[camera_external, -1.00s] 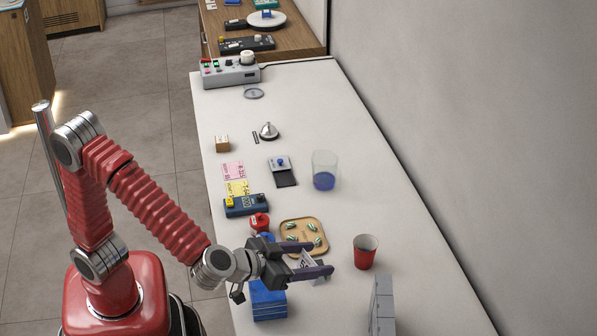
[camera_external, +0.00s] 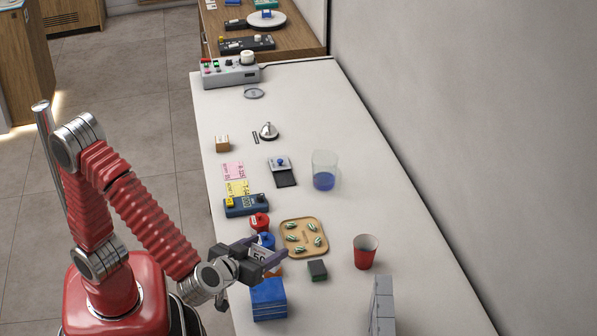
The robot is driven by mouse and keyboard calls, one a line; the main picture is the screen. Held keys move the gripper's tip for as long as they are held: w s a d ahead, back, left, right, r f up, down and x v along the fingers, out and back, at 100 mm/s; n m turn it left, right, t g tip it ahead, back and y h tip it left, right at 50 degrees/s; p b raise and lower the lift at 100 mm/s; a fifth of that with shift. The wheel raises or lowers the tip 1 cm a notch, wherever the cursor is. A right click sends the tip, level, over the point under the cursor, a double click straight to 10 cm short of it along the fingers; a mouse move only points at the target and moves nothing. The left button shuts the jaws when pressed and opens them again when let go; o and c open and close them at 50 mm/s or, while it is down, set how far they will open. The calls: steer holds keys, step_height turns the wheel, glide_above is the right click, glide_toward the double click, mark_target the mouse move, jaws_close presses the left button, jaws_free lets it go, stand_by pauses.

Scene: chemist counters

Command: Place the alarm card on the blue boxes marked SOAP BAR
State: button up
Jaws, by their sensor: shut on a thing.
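My gripper (camera_external: 270,250) is shut on a small white card (camera_external: 259,254) with dark print, held above the counter. The print is too small to read fully, so I cannot confirm that it is the alarm card. The blue boxes (camera_external: 268,300) are stacked near the counter's left edge, just below my gripper in the picture. Their lettering cannot be read, and their top face shows bare. The gripper's height above the counter is hard to judge.
A wooden tray (camera_external: 304,250) with several striped pieces lies right of my gripper. A dark grey block (camera_external: 317,270), a red cup (camera_external: 365,252) and grey boxes (camera_external: 382,308) stand further right. Red (camera_external: 260,222) and blue (camera_external: 266,240) items sit close behind the gripper.

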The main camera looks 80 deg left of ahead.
steer(key=shift+f, duration=3.1)
steer(key=shift+f, duration=1.85)
steer(key=shift+f, duration=0.1)
steer(key=o, duration=1)
